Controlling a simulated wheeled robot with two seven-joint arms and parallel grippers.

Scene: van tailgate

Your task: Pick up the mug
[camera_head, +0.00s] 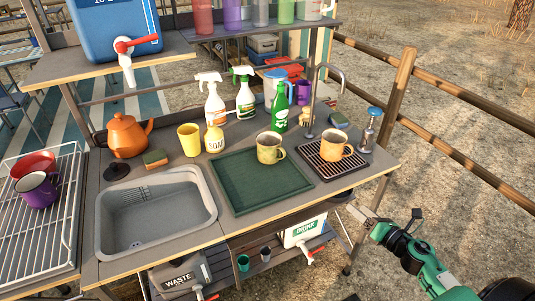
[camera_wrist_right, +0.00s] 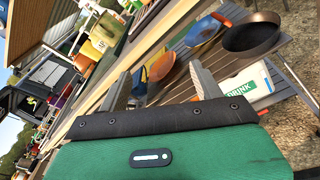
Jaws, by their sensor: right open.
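Several mugs show in the head view. A yellowish mug (camera_head: 270,148) stands upright on the dark green mat (camera_head: 232,190). An orange mug (camera_head: 336,146) stands on a black drip tray (camera_head: 322,168) to its right. A purple mug (camera_head: 38,189) sits in the wire rack at the far left, beside a red one (camera_head: 34,164). My right gripper (camera_head: 367,217) is off the counter's right front corner, below and right of the orange mug, apart from every mug. In the right wrist view its fingers (camera_wrist_right: 160,86) are spread with nothing held. My left gripper is out of view.
A grey sink (camera_head: 155,212) fills the counter's left front. Spray bottles, a soap bottle (camera_head: 214,138), a green bottle (camera_head: 280,106) and an orange kettle (camera_head: 126,135) stand behind. A faucet (camera_head: 312,100) rises near the drip tray. A white drink container (camera_head: 303,231) is below the counter.

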